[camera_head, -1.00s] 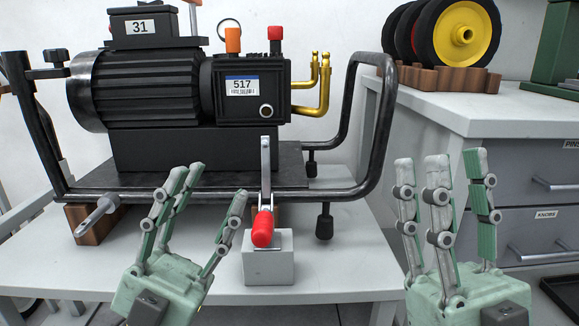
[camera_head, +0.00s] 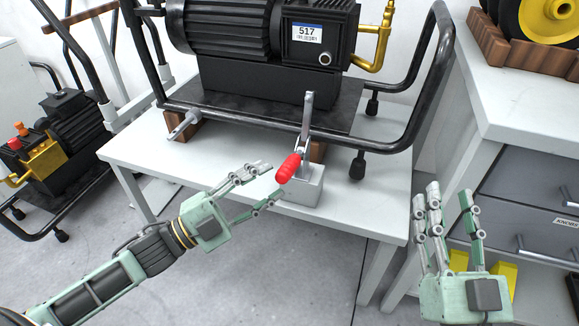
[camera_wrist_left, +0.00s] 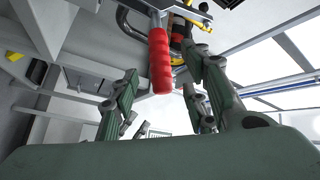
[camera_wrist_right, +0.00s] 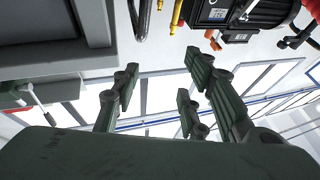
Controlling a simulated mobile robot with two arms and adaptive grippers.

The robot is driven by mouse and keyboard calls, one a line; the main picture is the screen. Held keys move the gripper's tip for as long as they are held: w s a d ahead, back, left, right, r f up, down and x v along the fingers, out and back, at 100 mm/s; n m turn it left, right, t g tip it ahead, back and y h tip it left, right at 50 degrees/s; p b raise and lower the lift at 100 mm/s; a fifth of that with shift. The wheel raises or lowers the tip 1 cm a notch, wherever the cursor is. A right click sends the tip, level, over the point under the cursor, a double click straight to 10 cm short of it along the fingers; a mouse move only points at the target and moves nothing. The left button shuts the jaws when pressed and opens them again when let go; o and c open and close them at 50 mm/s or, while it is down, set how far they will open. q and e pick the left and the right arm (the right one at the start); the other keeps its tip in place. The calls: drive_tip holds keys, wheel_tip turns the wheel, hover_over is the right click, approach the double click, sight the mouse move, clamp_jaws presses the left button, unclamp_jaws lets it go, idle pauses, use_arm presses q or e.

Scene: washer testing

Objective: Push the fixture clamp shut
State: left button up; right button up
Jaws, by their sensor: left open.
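The fixture clamp stands on a grey block (camera_head: 303,187) at the front of the white table. Its red handle (camera_head: 288,168) leans down to the left, and its metal arm (camera_head: 307,115) points up. My left gripper (camera_head: 268,183) is open just left of the handle, fingers pointing at it. In the left wrist view the red handle (camera_wrist_left: 161,62) lies ahead, between and beyond the spread fingers; I cannot tell whether they touch it. My right gripper (camera_head: 453,205) is open and empty at the right, in front of the drawer cabinet; its fingers also show in the right wrist view (camera_wrist_right: 165,95).
A black pump (camera_head: 285,50) in a dark tubular frame (camera_head: 425,85) stands behind the clamp. A drawer cabinet (camera_head: 530,180) is at the right. A second pump on a cart (camera_head: 60,145) stands at the far left. The table front left of the clamp is clear.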

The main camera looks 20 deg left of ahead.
sight(288, 170)
use_arm(q)
drive_tip(key=shift+b+x, duration=0.35)
drive_tip(key=shift+x, duration=2.6)
use_arm(e)
drive_tip(key=shift+s+r+t+y, duration=0.15)
drive_tip(key=shift+s+r+t, duration=0.3)
drive_tip(key=shift+r, duration=0.25)
drive_tip(key=shift+s+r+t+y, duration=0.1)
drive_tip(key=shift+s+r+t, duration=0.2)
drive_tip(key=shift+r+t, duration=0.3)
drive_tip(key=shift+s+r+t+y, duration=0.15)
drive_tip(key=shift+s+r+t, duration=0.25)
drive_tip(key=shift+r, duration=0.35)
use_arm(q)
drive_tip(key=shift+s, duration=0.1)
drive_tip(key=shift+c, duration=0.3)
clamp_jaws()
